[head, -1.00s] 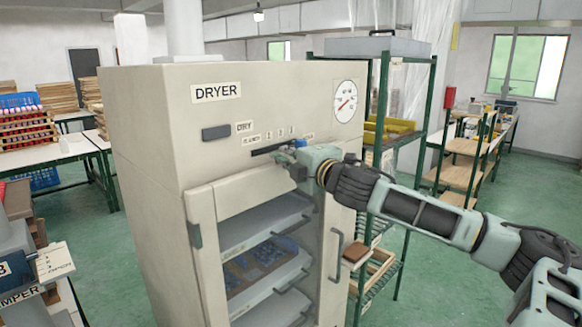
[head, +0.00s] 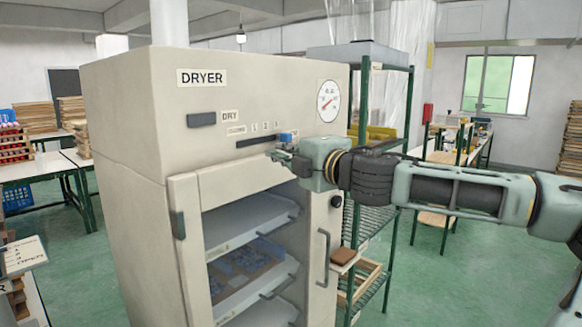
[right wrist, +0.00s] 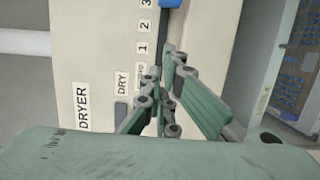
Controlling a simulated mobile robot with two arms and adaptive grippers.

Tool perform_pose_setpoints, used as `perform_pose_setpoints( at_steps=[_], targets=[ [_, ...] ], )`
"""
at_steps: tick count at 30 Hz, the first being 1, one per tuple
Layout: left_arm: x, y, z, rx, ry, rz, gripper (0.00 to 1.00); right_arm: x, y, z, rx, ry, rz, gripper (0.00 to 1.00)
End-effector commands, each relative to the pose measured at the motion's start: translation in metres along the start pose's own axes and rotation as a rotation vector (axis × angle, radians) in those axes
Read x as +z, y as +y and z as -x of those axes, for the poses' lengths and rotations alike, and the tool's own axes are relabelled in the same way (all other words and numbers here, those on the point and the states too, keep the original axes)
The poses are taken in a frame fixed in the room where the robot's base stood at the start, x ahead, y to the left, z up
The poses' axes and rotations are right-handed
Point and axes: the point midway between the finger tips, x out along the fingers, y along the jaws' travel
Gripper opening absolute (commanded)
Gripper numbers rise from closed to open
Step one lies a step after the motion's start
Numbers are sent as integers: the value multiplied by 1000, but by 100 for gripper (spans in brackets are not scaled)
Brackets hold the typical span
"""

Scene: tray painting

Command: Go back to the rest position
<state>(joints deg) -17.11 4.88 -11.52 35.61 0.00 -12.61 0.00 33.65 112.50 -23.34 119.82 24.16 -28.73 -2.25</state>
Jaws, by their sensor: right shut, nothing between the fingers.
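My right gripper (head: 279,156) is in front of the cream dryer (head: 130,130), just below the slider slot (head: 256,142) on its upper front. Its fingers are together and hold nothing; they also show in the right wrist view (right wrist: 170,75). The slider's blue knob (head: 287,137) sits at the right end of the slot, just above the gripper. In the right wrist view the blue knob (right wrist: 146,3) is at the top edge, beside the label 3. The fingers look apart from the knob. My left gripper is not in view.
Inside the dryer front are shelves, one with a tray of blue pieces (head: 247,268). A green-framed rack (head: 410,120) stands close behind my right arm. A wooden-framed tray (head: 360,281) sits low on it. Green floor is open at the right.

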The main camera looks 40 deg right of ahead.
Motion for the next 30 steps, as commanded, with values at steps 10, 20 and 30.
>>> perform_pose_setpoints(
  at_steps=[10, 20, 30],
  targets=[
    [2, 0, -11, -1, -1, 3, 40, 0, 0, 22, 0, 1, 0, 0],
    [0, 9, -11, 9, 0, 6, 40, -24, -47, 5, -64, 35, -48, 0],
    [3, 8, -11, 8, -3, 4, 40, -122, -258, 0, -353, 69, -322, 0]
  ],
)
